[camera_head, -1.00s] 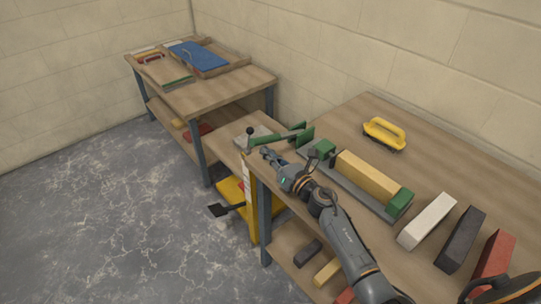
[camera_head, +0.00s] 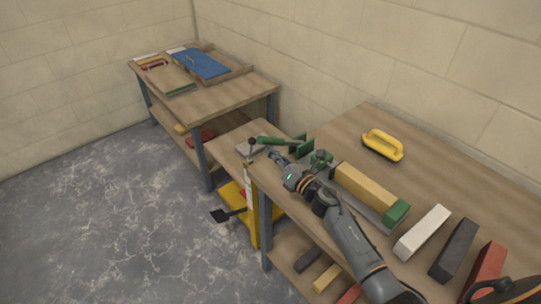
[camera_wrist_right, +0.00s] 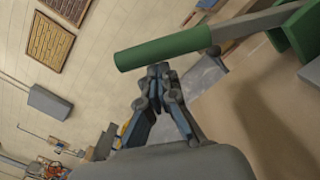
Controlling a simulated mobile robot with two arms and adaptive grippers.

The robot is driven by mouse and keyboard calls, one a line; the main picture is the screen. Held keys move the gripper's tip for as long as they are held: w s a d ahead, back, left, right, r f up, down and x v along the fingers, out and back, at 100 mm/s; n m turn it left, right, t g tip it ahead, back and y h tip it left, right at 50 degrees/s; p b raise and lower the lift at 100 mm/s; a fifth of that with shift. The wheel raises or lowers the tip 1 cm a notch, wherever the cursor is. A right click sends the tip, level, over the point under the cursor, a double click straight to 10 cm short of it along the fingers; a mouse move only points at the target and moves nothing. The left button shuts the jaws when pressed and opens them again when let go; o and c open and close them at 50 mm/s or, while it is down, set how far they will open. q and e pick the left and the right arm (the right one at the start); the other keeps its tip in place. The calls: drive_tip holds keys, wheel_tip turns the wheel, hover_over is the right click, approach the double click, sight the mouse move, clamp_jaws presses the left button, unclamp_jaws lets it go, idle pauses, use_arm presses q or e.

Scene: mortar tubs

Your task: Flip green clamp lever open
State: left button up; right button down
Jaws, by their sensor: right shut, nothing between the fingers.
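The green clamp lever (camera_head: 277,141) is at the far left end of the near bench, beside green upright clamp parts (camera_head: 302,145). In the right wrist view its green handle (camera_wrist_right: 165,47) crosses the upper middle, joined to a grey bar on the right. My right gripper (camera_head: 279,158) is just below the lever in the head view. In the wrist view the closed fingertips (camera_wrist_right: 158,72) meet the handle's lower edge, with nothing between them. I cannot tell whether they touch it. My left gripper is not in view.
A tan bar (camera_head: 366,187) with a green end block lies right of the clamp. A dark-knobbed rod (camera_head: 251,142) stands beside the lever.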

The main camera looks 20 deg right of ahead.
drive_tip(key=w+d+r+m+p, duration=0.2)
drive_tip(key=d+r+m+p, duration=0.2)
drive_tip(key=d+r+m, duration=0.1)
drive_tip(key=w+d+r+m+p, duration=0.2)
drive_tip(key=d+r+m+p, duration=0.1)
drive_tip(key=d+r+m, duration=0.2)
drive_tip(key=d+m, duration=0.2)
drive_tip(key=d, duration=0.1)
drive_tip(key=shift+w+p, duration=0.3)
drive_tip(key=shift+p, duration=0.1)
drive_tip(key=shift+r, duration=0.15)
drive_tip(key=shift+d, duration=0.15)
